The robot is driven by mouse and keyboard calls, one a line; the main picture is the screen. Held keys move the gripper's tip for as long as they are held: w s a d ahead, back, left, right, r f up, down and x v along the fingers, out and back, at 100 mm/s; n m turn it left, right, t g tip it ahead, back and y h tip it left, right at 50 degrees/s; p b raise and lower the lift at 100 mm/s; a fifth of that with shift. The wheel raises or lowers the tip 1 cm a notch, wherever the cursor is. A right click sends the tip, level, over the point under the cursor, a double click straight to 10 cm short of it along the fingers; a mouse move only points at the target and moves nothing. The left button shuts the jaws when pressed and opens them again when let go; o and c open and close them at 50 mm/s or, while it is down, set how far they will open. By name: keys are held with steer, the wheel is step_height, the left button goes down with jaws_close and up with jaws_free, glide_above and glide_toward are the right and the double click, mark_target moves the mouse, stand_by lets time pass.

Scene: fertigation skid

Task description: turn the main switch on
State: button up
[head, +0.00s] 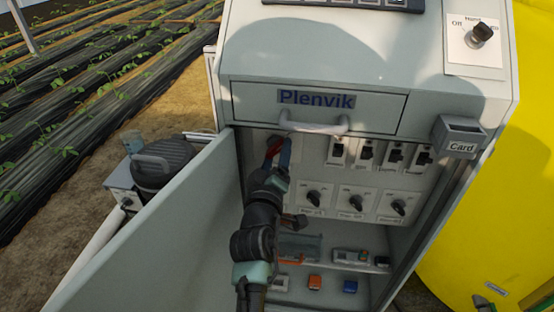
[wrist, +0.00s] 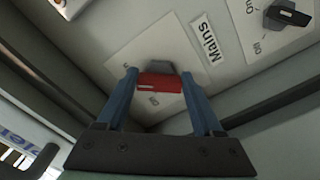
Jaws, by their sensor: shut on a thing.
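The main switch has a red handle (wrist: 160,82) on a pale plate, with a "Mains" label (wrist: 208,42) beside it in the wrist view. My gripper (wrist: 159,78) has its two blue fingers at either end of the red handle and is shut on it. In the head view my gripper (head: 278,150) reaches into the open cabinet (head: 236,60), at the upper left of the inside panel. The red handle (head: 272,147) shows only in part there, behind the fingers. The plate's position marks are too blurred and covered to tell whether the switch is on or off.
The cabinet door (head: 165,240) stands open at the left of my arm. Several breakers and a row of rotary switches (head: 356,201) lie close to the right. A handled drawer (head: 317,108) is just above, and a shelf with small parts is below.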

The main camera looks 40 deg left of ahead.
steer(key=shift+m, duration=0.7)
steer(key=o, duration=1.4)
steer(key=shift+c, duration=0.2)
steer(key=p+v, duration=0.1)
steer(key=v, duration=1.2)
